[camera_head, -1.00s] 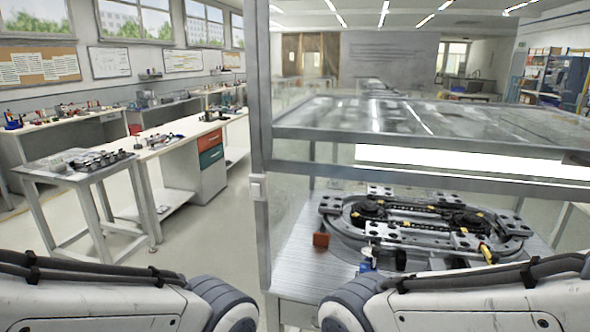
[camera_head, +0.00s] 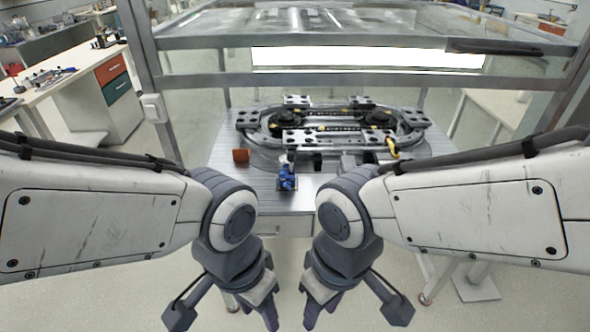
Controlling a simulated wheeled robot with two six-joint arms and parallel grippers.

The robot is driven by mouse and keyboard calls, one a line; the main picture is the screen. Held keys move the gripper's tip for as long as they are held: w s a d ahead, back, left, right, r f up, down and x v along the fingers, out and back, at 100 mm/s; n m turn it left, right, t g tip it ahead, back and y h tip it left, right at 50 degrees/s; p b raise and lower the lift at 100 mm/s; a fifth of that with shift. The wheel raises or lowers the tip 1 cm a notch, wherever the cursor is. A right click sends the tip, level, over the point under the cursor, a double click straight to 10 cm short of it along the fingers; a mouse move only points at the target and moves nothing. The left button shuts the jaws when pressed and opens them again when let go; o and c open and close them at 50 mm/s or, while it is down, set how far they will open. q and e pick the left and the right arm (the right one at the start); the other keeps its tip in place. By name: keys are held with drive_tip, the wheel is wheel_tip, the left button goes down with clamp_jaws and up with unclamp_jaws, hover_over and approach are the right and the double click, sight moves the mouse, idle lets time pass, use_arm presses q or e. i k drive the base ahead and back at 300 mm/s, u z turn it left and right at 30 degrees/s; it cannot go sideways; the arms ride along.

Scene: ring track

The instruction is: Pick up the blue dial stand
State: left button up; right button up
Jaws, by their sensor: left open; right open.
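The blue dial stand (camera_head: 287,181) stands upright near the front edge of the metal table, in front of the ring track (camera_head: 330,126). It is small, with a blue lower part and a paler top. My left gripper (camera_head: 257,318) and my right gripper (camera_head: 318,318) hang low, in front of the table and apart from the stand. Both are empty and point down; their fingertips are near the picture's bottom edge.
A red-brown block (camera_head: 241,156) sits left of the stand on the table (camera_head: 228,184). Metal frame posts and an overhead bar (camera_head: 350,40) enclose the table. A workbench with drawers (camera_head: 112,85) stands at the left.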

sight(288, 160)
drive_tip(key=z, duration=0.05)
drive_tip(key=i, duration=1.15)
drive_tip(key=u, duration=0.6)
